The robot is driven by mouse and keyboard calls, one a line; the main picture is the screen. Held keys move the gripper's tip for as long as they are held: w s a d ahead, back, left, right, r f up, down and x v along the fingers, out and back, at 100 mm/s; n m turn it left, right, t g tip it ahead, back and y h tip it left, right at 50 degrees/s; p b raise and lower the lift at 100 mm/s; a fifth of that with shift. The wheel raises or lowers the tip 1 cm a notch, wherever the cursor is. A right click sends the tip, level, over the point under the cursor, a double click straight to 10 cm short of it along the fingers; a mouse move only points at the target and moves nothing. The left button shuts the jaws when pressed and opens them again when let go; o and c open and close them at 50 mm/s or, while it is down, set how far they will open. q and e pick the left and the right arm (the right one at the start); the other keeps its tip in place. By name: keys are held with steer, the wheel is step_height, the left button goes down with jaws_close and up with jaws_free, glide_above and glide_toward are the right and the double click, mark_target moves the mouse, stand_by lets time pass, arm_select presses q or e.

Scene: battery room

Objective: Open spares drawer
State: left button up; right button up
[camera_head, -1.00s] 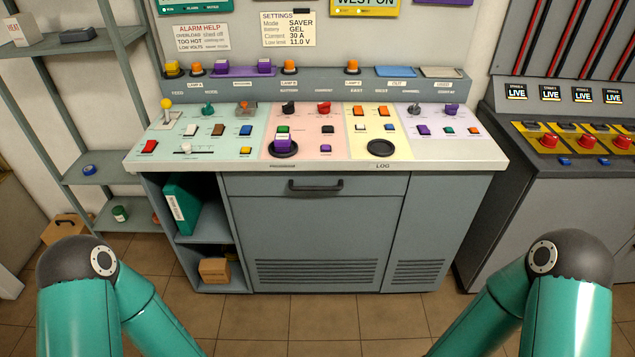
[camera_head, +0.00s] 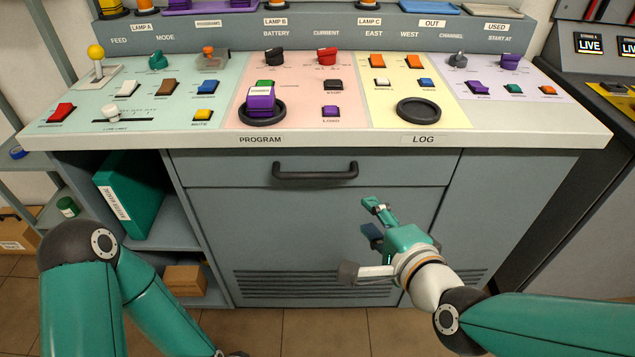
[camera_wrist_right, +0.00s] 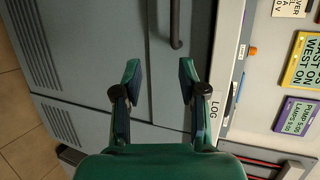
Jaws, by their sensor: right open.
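The spares drawer (camera_head: 230,172) is a wide grey front just under the console's worktop and looks shut, flush with the cabinet. Its black bar handle (camera_head: 315,170) is in the middle of the drawer front. My right gripper (camera_head: 361,238) is open and empty, below and to the right of the handle and apart from it. In the right wrist view the open fingers (camera_wrist_right: 160,72) point towards the cabinet front, and the handle (camera_wrist_right: 176,25) shows beyond them at the top. My left gripper is out of view; only the left arm shows at lower left.
The worktop edge (camera_head: 330,140) overhangs above the drawer. An open shelf at left holds a green binder (camera_head: 130,195) and a cardboard box (camera_head: 184,280). A vented panel (camera_head: 290,215) lies below the drawer. The floor in front is clear.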

mark_target(319, 178)
arm_select(q)
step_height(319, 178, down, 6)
steer(key=b, duration=0.4)
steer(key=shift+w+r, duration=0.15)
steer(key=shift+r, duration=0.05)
arm_select(e)
steer(key=shift+n+t+y, duration=0.5)
steer(key=shift+t+y, duration=0.1)
steer(key=shift+y, duration=0.2)
steer(key=a+x, duration=0.1)
steer(key=x, duration=0.4)
steer(key=a+x, duration=0.1)
steer(key=x, duration=0.4)
steer(key=s+a+x, duration=0.1)
steer(key=x, duration=0.5)
steer(key=shift+r, duration=0.3)
steer(key=shift+c, duration=0.3)
jaws_close()
